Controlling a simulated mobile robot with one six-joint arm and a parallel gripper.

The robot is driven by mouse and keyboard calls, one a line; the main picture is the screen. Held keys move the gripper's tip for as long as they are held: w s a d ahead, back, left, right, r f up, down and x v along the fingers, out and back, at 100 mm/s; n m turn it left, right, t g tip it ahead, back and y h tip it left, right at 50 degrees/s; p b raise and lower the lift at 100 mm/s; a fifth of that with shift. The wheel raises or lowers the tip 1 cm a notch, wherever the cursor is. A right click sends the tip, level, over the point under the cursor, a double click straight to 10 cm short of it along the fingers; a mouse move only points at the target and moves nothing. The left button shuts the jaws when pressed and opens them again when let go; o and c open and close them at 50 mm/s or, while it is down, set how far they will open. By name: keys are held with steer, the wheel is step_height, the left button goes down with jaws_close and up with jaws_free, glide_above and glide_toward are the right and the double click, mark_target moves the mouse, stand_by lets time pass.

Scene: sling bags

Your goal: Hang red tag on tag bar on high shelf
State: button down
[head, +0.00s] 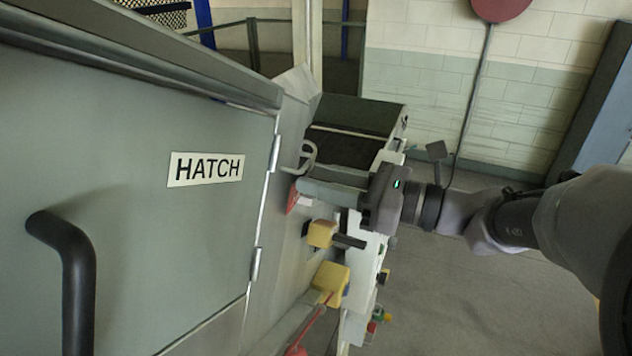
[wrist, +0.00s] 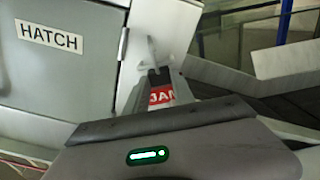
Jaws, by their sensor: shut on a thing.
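My gripper (head: 300,187) reaches left to the grey panel beside the hatch. It is shut on the red tag (wrist: 161,97), whose white lettering partly shows between the fingers in the wrist view. In the head view the red tag (head: 291,199) shows as a small red patch at the fingertips. A pale, curved metal piece (head: 304,157), which looks like the tag bar, stands out from the panel just above the fingers. It also shows beyond the fingertips in the wrist view (wrist: 151,48). I cannot tell whether the tag touches it.
The hatch door (head: 130,130) with its black handle (head: 70,260) fills the left. Yellow blocks (head: 321,233) (head: 331,279) stick out below my gripper, with a red piece (head: 297,350) lower down. A dark-topped machine (head: 350,118) lies behind. Open floor (head: 480,290) is at right.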

steer(key=b+v, duration=0.2)
steer(key=v, duration=0.5)
stand_by(0.6)
